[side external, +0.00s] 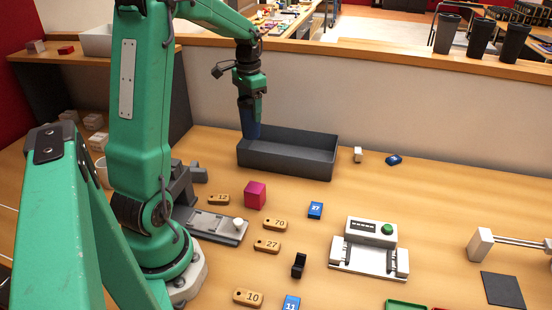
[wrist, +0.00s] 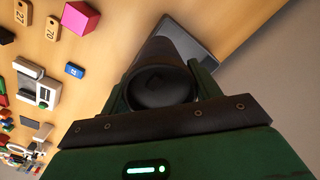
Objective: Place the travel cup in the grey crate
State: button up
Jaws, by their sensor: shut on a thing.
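The grey crate (side external: 285,166) is a long dark open box near the back wall. The cup's lower end overlaps the crate's left end in the side view; I cannot tell whether it is inside or just above the rim. In the wrist view the cup's dark round end (wrist: 160,85) sits between the fingers, with part of the crate (wrist: 190,36) behind it.
A magenta cube (side external: 255,195), several wooden number tags (side external: 267,246) and a blue card (side external: 315,210) lie in front of the crate. A white device with a green button (side external: 370,232) stands to the right. A small white block (side external: 358,155) lies right of the crate.

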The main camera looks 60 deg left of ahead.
jog(key=w+d, duration=1)
jog(key=d, duration=0.4)
jog(key=shift+w+d+r, duration=0.3)
jog(key=shift+w+d, duration=0.05)
jog(key=shift+d, duration=0.05)
jog(key=shift+a, duration=0.1)
jog(key=a+f, duration=1.1)
jog(key=shift+w+a, duration=0.25)
jog(key=shift+w, duration=0.1)
jog(key=shift+f, duration=0.15)
jog(key=o, duration=0.7)
